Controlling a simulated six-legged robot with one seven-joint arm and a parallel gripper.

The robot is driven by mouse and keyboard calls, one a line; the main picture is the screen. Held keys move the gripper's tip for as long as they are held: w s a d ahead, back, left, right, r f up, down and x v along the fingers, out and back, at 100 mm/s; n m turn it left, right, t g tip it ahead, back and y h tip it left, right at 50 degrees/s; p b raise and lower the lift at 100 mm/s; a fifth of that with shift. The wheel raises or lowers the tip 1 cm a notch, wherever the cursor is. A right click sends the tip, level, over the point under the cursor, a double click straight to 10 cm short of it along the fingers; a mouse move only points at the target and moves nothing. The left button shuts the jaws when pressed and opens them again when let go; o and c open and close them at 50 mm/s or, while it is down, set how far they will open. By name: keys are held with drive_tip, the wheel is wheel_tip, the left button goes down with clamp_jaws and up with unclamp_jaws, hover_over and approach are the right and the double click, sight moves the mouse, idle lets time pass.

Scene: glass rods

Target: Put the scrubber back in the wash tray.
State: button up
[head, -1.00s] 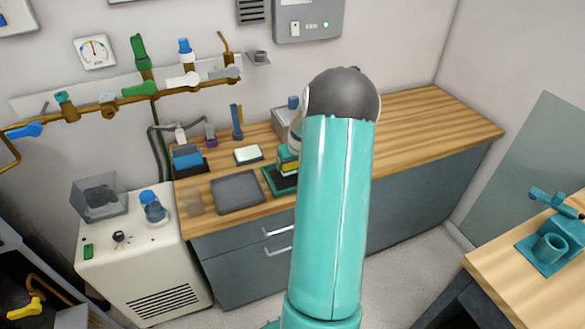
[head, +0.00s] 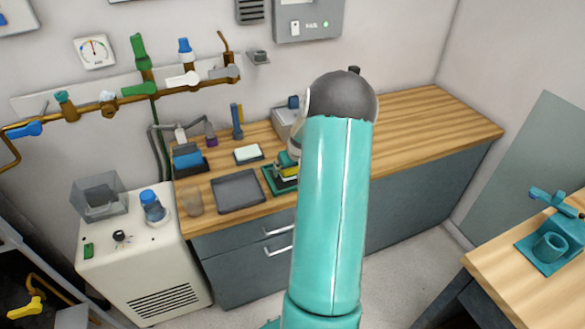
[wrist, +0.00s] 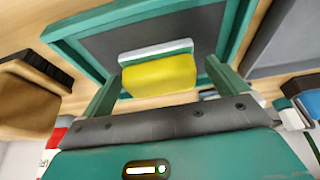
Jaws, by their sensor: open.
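The scrubber (wrist: 158,72), a yellow block with a pale green-white layer, sits over the dark floor of a teal-rimmed tray (wrist: 62,42) in the wrist view. I take this as the wash tray. My gripper (wrist: 161,67) is open, with its teal fingers on either side of the scrubber and a gap on each side. In the head view the scrubber (head: 289,171) shows as a small yellow patch over the teal tray (head: 270,182), partly hidden by my arm. I cannot tell whether it rests flat on the tray floor.
A grey tray (head: 238,190) lies to the left on the wooden counter (head: 420,125). A pale block on a dark dish (head: 248,153), a blue block (head: 187,156) and a grey box (head: 287,122) stand nearby. The counter's right part is clear.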

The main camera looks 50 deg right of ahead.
drive_tip(key=v, duration=1.2)
drive_tip(key=w+a+r+n, duration=0.2)
drive_tip(key=a+r, duration=0.4)
drive_tip(key=a, duration=0.7)
drive_tip(key=w+a+r+n, duration=0.1)
drive_tip(key=w+a+r, duration=0.1)
drive_tip(key=a+r, duration=0.75)
drive_tip(key=s+a+n+t+y, duration=0.1)
drive_tip(key=s+a, duration=0.6)
drive_tip(key=a, duration=0.5)
drive_tip(key=s+a+r+n+y, duration=0.1)
drive_tip(key=s+a+n, duration=0.1)
drive_tip(key=s+a, duration=0.5)
drive_tip(key=a, duration=0.5)
drive_tip(key=shift+r+t, duration=0.3)
drive_tip(key=shift+t, duration=0.1)
drive_tip(key=shift+w, duration=0.1)
